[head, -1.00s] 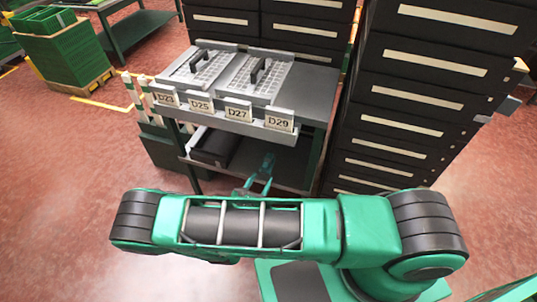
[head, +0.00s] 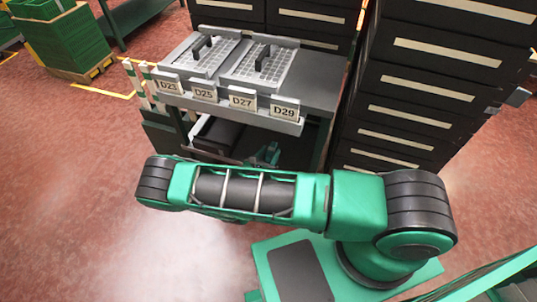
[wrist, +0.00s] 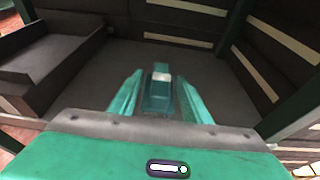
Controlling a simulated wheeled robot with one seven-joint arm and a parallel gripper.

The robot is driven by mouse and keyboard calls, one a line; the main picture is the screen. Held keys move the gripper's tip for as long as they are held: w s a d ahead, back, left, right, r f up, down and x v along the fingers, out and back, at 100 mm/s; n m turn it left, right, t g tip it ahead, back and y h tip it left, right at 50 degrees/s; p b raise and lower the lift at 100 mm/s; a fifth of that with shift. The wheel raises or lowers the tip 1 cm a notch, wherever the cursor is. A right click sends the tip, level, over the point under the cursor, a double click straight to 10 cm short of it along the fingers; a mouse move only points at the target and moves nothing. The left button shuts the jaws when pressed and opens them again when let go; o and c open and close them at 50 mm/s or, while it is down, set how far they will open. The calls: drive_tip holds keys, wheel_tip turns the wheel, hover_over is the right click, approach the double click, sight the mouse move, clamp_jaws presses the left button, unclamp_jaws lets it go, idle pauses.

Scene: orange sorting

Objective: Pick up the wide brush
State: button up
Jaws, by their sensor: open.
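In the wrist view, a small teal block-like thing with a pale patch on top, which seems to be the wide brush (wrist: 158,97), lies on the dark lower shelf (wrist: 210,88). My gripper (wrist: 159,75) is open, with one teal finger on each side of it and gaps between. I cannot tell how far above the shelf the fingertips are. In the head view, my gripper (head: 268,153) shows as small teal shapes inside the lower shelf, partly hidden by my arm. The brush cannot be told apart from it there.
A dark open-fronted bin (wrist: 45,62) stands left on the shelf. Above, the grey bench top (head: 310,80) bears two slotted trays (head: 257,65) and labels D23 to D29. Black drawer cabinets (head: 430,90) stand close on the right. Green posts (wrist: 240,45) flank the shelf.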

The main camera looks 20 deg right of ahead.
sight(271, 149)
drive_tip(key=x, duration=0.2)
drive_tip(key=shift+w+d+f, duration=0.1)
drive_tip(key=shift+w+d, duration=0.1)
drive_tip(key=shift+w, duration=0.05)
drive_tip(key=c, duration=0.7)
drive_tip(key=shift+r, duration=0.45)
drive_tip(key=r, duration=0.3)
drive_tip(key=shift+s+a+r, duration=0.15)
drive_tip(key=shift+s+r, duration=0.05)
drive_tip(key=shift+r, duration=0.15)
drive_tip(key=s+a+r, duration=0.1)
drive_tip(key=s+r, duration=0.1)
drive_tip(key=s, duration=0.1)
drive_tip(key=s+a+r, duration=0.1)
drive_tip(key=s+r, duration=0.1)
drive_tip(key=s, duration=0.2)
drive_tip(key=s+a+r, duration=0.1)
drive_tip(key=s+r, duration=0.1)
drive_tip(key=s, duration=0.1)
drive_tip(key=shift+s+a+r, duration=0.25)
drive_tip(key=shift+s+a, duration=0.05)
drive_tip(key=shift+a, duration=0.1)
